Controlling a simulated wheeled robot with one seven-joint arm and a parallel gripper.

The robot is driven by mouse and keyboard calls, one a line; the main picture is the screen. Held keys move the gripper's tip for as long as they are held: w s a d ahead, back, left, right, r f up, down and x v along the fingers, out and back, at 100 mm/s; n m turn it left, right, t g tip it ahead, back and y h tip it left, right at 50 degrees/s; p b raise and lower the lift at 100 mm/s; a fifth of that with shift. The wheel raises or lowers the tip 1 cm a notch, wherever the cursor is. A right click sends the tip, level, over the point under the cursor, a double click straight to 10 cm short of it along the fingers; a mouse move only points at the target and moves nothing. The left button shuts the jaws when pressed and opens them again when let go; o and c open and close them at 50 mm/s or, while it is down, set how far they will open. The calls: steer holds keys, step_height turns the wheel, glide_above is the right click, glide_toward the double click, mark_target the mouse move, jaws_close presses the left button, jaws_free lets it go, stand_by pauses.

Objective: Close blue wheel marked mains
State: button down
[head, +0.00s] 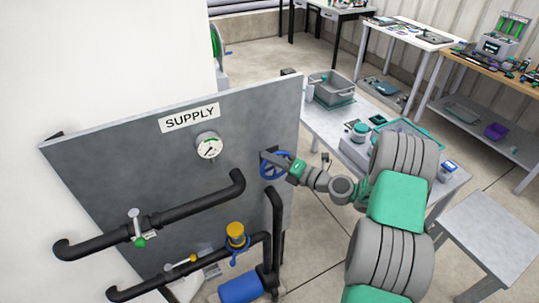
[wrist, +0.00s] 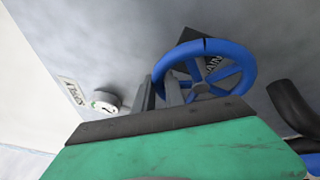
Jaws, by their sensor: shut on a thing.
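The blue wheel (head: 270,173) is mounted on the right part of the grey supply panel (head: 110,165). In the wrist view the wheel (wrist: 248,68) fills the upper middle, with a dark plate (wrist: 212,66) behind its spokes on which part of a word like "MAINS" shows. My gripper (head: 267,158) reaches the wheel from the right. In the wrist view my gripper (wrist: 162,90) has its fingers at the left part of the rim and is shut on it. The exact contact is partly hidden by the fingers.
A round gauge (head: 209,146) sits under the SUPPLY sign (head: 190,117). Black pipes (head: 170,212) with a green-tipped lever valve (head: 138,228) and a yellow-topped valve (head: 236,236) run below. A table with a grey tote (head: 331,90) stands behind my arm.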

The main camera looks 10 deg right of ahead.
steer(key=shift+w+d+r, duration=0.15)
steer(key=shift+w+r, duration=0.05)
steer(key=shift+r, duration=0.25)
steer(key=c, duration=1.7)
jaws_free()
steer(key=o, duration=0.3)
steer(key=shift+f, duration=0.3)
